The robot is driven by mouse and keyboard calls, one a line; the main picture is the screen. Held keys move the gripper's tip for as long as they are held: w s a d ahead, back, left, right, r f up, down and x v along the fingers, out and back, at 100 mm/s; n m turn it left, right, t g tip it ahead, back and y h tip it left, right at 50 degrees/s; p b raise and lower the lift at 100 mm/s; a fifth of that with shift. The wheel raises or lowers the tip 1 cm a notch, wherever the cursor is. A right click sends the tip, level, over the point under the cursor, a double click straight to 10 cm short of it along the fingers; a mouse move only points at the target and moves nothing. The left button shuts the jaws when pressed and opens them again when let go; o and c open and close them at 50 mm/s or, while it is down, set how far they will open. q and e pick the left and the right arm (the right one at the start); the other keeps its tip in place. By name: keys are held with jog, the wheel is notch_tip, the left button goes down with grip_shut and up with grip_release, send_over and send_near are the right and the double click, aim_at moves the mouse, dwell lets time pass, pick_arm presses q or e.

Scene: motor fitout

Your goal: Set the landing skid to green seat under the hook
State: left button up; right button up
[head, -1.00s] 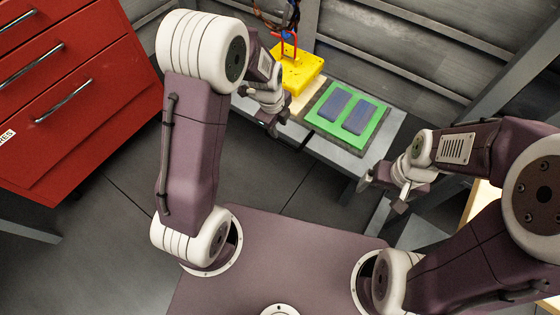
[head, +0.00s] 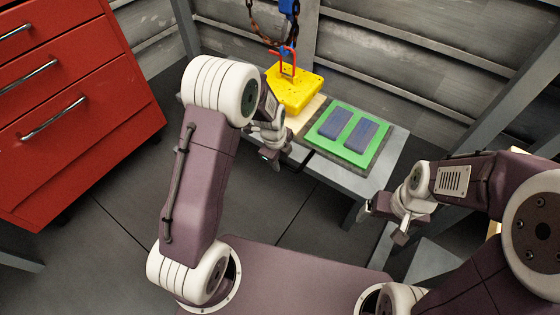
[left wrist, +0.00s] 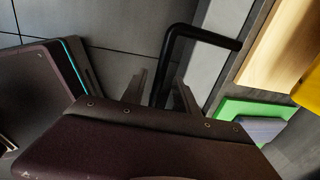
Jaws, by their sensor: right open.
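The landing skid appears to be the low slide on the bench, carrying the green seat (head: 323,136) with two blue-grey pads and a pale wooden section (head: 308,110) to its left. The hook (head: 275,45) hangs on a rusty chain above the yellow block (head: 297,92), over the wooden section; the green seat lies right of it. A black bent handle (left wrist: 205,33) runs from the skid's edge in the left wrist view. My left gripper (head: 272,160), with fingers (left wrist: 160,92) either side of the handle, looks open with gaps. My right gripper (head: 385,215) is open and empty.
A red drawer cabinet (head: 75,110) stands at the left. The grey bench (head: 385,160) has a bare right end. A grey slatted wall (head: 400,50) and a slanting post (head: 500,95) stand behind and right. Floor shows between cabinet and bench.

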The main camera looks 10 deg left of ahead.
pick_arm(q)
jog(key=shift+c, duration=0.4)
grip_shut()
dwell(0.9)
